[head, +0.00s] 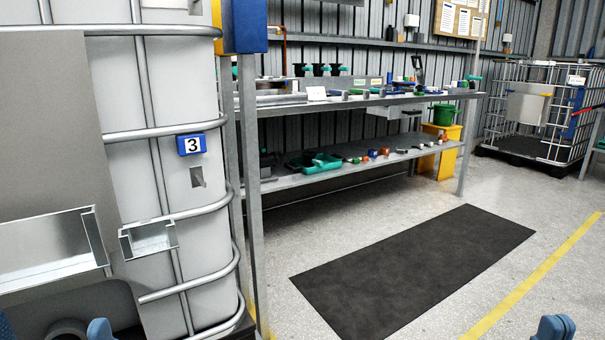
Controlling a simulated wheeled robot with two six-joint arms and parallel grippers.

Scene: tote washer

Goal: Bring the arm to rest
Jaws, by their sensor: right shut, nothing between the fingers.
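My right gripper (553,328) shows only as a small blue part at the bottom edge on the right, cut off by the frame. It is shut and empty, over the pale floor to the right of the yellow line. A blue part of my left arm shows at the bottom left, in front of the white tank. My left gripper cannot be made out.
A white caged tank (180,255) with a number 3 tag (191,144) stands close at left. A metal shelf bench (370,165) with fittings is along the wall. A black mat (415,270) and yellow line (530,282) mark open floor. A wire cage (530,110) stands far right.

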